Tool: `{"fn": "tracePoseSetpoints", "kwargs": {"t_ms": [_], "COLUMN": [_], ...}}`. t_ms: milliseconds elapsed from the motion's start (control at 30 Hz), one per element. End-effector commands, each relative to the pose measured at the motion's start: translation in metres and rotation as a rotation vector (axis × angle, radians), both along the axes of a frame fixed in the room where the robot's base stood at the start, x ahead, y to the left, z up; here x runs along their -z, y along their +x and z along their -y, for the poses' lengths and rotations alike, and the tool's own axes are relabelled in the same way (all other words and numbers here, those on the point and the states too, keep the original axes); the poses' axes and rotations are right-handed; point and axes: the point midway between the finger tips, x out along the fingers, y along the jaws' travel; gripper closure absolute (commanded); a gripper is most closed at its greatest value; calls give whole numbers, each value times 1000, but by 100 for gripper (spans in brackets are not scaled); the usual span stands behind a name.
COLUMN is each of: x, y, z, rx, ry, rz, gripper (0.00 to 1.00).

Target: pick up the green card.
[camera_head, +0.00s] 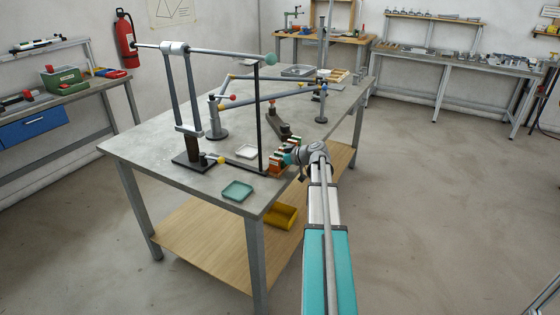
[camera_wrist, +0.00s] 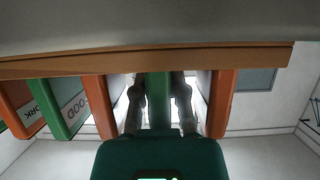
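In the wrist view the green card (camera_wrist: 158,88) stands in the middle, between the two fingers of my gripper (camera_wrist: 159,95). The fingers lie close along both sides of it, with no clear gap, and look shut on it. The card still stands in line with its neighbours. In the head view my gripper (camera_head: 290,158) is at the row of cards (camera_head: 277,162) on the near right edge of the table; the arm partly hides the row, and the held card cannot be picked out there.
Orange cards (camera_wrist: 98,103) (camera_wrist: 221,100) stand on both sides, with lettered green (camera_wrist: 57,107) and orange cards farther left. A green tray (camera_head: 237,191) and a white tray (camera_head: 247,151) lie on the table (camera_head: 150,150). A black post (camera_head: 261,120) and a linkage rise close by.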

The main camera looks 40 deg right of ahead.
Motion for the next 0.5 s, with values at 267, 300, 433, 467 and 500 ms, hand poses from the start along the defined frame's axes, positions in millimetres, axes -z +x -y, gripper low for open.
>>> {"fn": "tracePoseSetpoints", "kwargs": {"t_ms": [267, 300, 433, 467, 500], "x": [0, 0, -2, -2, -3], "y": [0, 0, 0, 0, 0], "z": [0, 0, 0, 0, 0], "rx": [0, 0, 0, 0, 0], "ry": [0, 0, 0, 0, 0], "rz": [0, 0, 0, 0, 0], "gripper": [100, 100, 100, 100, 100]}}
